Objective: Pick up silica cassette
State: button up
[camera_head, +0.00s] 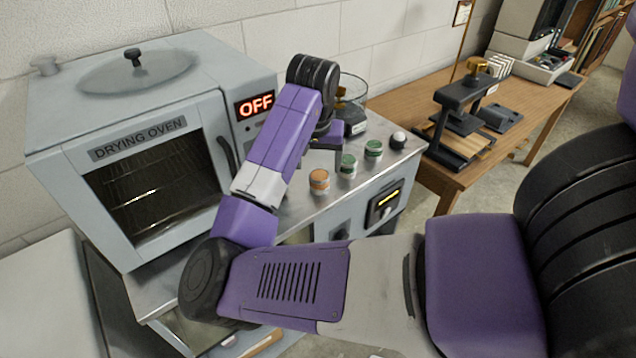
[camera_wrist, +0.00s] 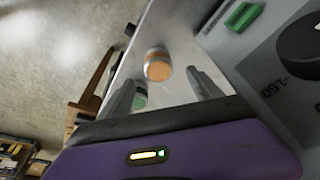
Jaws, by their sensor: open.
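No label shows which is the silica cassette. My gripper (camera_head: 335,143) is above the counter behind them, partly hidden by my arm. In the wrist view my gripper (camera_wrist: 163,77) is open and empty. The orange-topped cassette (camera_wrist: 158,66) appears between its fingertips, apart from both. A green-topped cassette (camera_wrist: 140,98) is partly hidden by the left finger.
The drying oven (camera_head: 140,150), door shut and display reading OFF, stands left of the cassettes. A wooden table (camera_head: 410,105) holds a black press (camera_head: 462,120).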

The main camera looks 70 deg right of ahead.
aim_at(319, 175)
jog(key=shift+p+x, duration=0.45)
jog(key=shift+x, duration=2.65)
jog(key=c, duration=1.5)
jog(key=shift+r, duration=0.15)
